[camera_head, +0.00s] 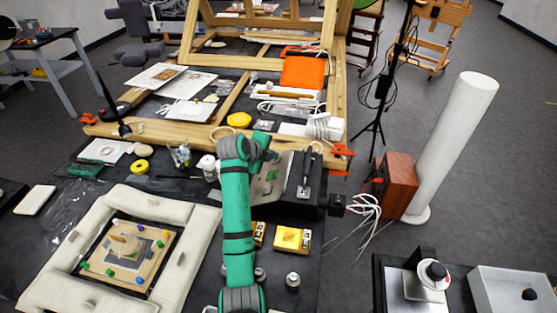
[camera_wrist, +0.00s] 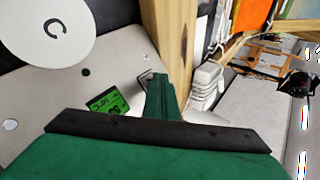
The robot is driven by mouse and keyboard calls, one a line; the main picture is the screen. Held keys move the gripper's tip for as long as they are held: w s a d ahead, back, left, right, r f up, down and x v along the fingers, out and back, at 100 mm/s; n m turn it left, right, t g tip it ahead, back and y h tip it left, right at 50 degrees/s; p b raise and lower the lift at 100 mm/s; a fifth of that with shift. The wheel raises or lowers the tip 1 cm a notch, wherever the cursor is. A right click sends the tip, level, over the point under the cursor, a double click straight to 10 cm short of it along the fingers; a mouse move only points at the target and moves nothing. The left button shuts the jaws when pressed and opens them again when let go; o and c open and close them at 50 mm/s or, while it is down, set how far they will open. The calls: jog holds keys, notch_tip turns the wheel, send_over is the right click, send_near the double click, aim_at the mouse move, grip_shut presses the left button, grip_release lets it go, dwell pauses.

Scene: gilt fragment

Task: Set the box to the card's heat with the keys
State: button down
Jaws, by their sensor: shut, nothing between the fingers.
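The box (camera_head: 302,180) stands on the dark bench in the head view, black on top, with a pale grey panel on its left side. The wrist view shows this pale panel (camera_wrist: 60,95) close up. On it is a lit green display (camera_wrist: 108,103), tilted, its dark digits too small to read surely. A small square-outlined mark (camera_wrist: 145,76) lies beside the fingertips. A white disc with a dark curved mark (camera_wrist: 52,30) fills the upper left. My gripper (camera_wrist: 157,80) is shut and empty, its tips close to the panel; contact cannot be told. I cannot pick out the card.
A wooden frame (camera_head: 215,132) lies behind the box, with an orange cloth (camera_head: 303,70) on it. A padded white frame (camera_head: 195,238) lies at the left. Yellow packs (camera_head: 292,238) and small metal pots (camera_head: 292,280) sit near my arm. White cables (camera_head: 365,207) trail right of the box.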

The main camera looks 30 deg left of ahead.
jog(key=shift+s+a+f, duration=0.15)
jog(key=shift+s+f, duration=0.05)
jog(key=shift+d, duration=0.2)
jog(key=shift+r, duration=0.1)
dwell(0.3)
jog(key=shift+a+r, duration=0.55)
jog(key=shift+r, duration=0.05)
jog(key=shift+w, duration=0.1)
jog(key=shift+d, duration=0.2)
jog(key=shift+s+a+r, duration=0.4)
jog(key=shift+a+r, duration=0.25)
jog(key=shift+a, duration=0.15)
jog(key=shift+s+a+r, duration=0.1)
jog(key=shift+a+r, duration=0.25)
jog(key=shift+r, duration=0.4)
jog(key=shift+s+a+r, duration=0.1)
jog(key=shift+a+r, duration=0.25)
jog(key=shift+r, duration=0.35)
jog(key=shift+w, duration=0.1)
